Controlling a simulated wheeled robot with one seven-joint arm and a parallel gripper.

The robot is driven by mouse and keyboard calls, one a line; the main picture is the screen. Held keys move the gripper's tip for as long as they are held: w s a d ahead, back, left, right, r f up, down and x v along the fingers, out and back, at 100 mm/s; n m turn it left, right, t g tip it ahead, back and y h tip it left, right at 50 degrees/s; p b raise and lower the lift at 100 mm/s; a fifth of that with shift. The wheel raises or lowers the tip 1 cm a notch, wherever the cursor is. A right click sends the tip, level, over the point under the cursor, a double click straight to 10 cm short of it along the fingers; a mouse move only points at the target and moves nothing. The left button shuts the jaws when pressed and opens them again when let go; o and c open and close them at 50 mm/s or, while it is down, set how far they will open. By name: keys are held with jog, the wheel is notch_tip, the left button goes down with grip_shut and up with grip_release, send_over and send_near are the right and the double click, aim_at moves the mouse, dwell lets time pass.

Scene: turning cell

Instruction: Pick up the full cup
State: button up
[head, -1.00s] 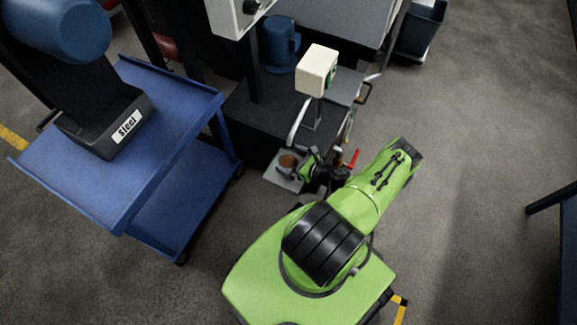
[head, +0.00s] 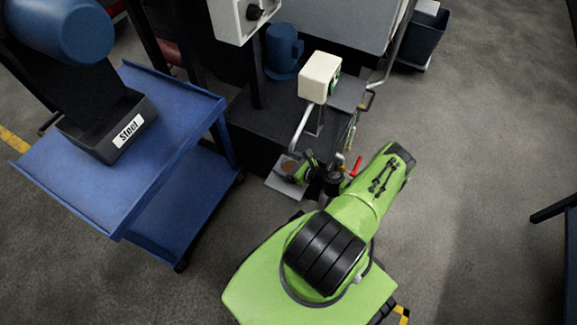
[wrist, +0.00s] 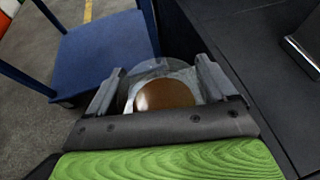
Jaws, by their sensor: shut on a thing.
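The full cup (wrist: 165,95) is a clear, round cup with brown liquid in it. In the wrist view it sits between the two fingers of my gripper (wrist: 160,90), which is shut on it. In the head view the cup (head: 290,167) shows as a small brown spot at the end of my gripper (head: 299,170), partly hidden by it. It is over a small light grey plate (head: 279,187) by the dark machine base. I cannot tell whether the cup touches the plate.
A blue cart (head: 150,130) with a black bin marked "Steel" (head: 100,135) stands to the left. A white box on a post (head: 320,77) rises just behind my gripper. A red handle (head: 356,166) is close on the right.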

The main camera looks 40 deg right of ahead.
notch_tip(320, 180, up, 4)
jog(key=shift+f+p, duration=0.1)
jog(key=shift+p, duration=0.9)
jog(key=s+d+p, duration=0.1)
jog(key=s+d, duration=0.1)
jog(key=s, duration=1.6)
jog(key=shift+d+f, duration=0.2)
jog(key=shift+f, duration=0.05)
